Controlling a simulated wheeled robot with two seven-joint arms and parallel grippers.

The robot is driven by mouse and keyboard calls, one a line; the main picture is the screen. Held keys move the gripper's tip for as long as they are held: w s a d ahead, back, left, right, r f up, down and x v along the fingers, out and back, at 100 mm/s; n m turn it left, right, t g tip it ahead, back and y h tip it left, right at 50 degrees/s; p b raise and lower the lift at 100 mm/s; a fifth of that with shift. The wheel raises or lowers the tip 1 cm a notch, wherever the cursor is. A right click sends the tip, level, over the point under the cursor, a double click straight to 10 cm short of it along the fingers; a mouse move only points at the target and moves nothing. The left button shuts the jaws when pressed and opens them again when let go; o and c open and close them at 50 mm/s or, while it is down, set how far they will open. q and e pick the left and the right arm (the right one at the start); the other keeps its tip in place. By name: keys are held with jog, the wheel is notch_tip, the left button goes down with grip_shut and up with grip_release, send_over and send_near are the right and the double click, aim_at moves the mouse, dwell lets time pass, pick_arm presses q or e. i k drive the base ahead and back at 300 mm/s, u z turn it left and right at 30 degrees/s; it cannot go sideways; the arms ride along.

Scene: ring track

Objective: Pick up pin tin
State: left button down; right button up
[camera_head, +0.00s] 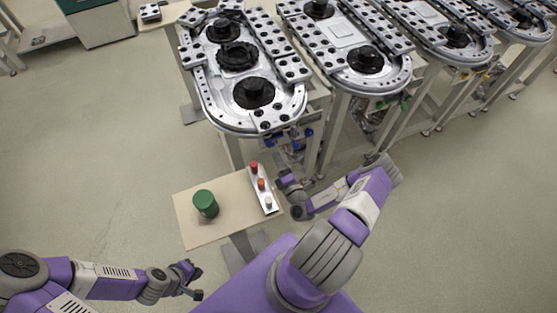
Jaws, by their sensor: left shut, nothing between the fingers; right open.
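A green cylindrical tin (205,204), which looks like the pin tin, stands upright on the left part of a small beige table (190,236). My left gripper (197,294) is shut and empty, below and left of the table, well apart from the tin. My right gripper (284,180) is at the table's right side, close to a metal bar with colored knobs (262,190). Its fingers are small and partly hidden by the wrist, and I see nothing held in it. The tin is untouched by either gripper.
The metal bar lies along the table's right edge. Several grey oval track stations (237,60) on legs stand behind the table. A green and white cabinet (103,22) is at the back left. The floor to the left is clear.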

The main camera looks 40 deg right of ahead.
aim_at(204, 200)
jog(key=k, duration=1)
